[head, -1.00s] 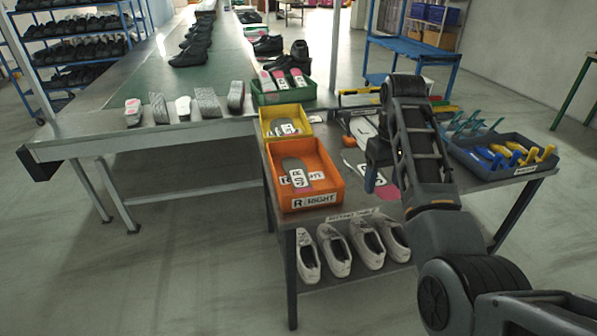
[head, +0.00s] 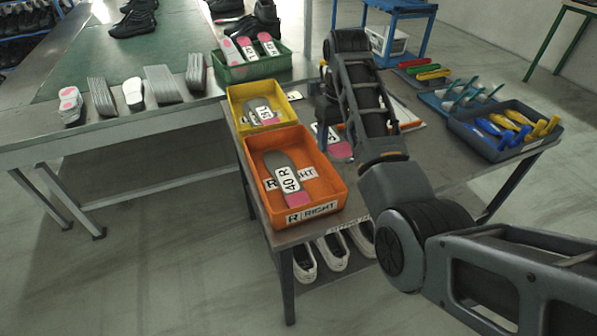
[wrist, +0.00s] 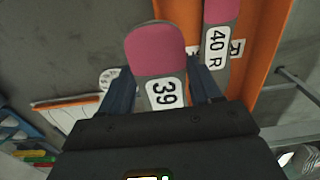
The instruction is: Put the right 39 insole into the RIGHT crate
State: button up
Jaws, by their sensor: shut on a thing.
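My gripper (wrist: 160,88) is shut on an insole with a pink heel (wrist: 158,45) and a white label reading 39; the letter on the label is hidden. The insole also shows in the head view (head: 341,151), just right of the orange crate and partly behind my arm. The orange crate (head: 331,196), labelled R RIGHT, stands at the table's front left corner. It also shows along the right of the wrist view (wrist: 268,65). An insole marked 40 R (head: 287,178) lies inside it. The held insole is outside the crate, beside its wall.
A yellow crate (head: 236,112) with an insole in it stands behind the orange one. A green crate (head: 245,72) of insoles is further back. A dark bin (head: 488,148) with coloured tools is at the right. White shoes (head: 332,250) are on the shelf below.

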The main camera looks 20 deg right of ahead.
jog(key=p, duration=0.1)
send_over(304, 189)
notch_tip(304, 189, down, 5)
jog(key=shift+d+r, duration=0.1)
jog(key=shift+f, duration=2.1)
jog(key=shift+f, duration=0.35)
jog(key=shift+f, duration=0.25)
jog(key=o, duration=1)
jog(key=shift+o, duration=0.2)
jog(key=shift+r, duration=0.15)
notch_tip(304, 189, up, 13)
jog(key=p, duration=0.1)
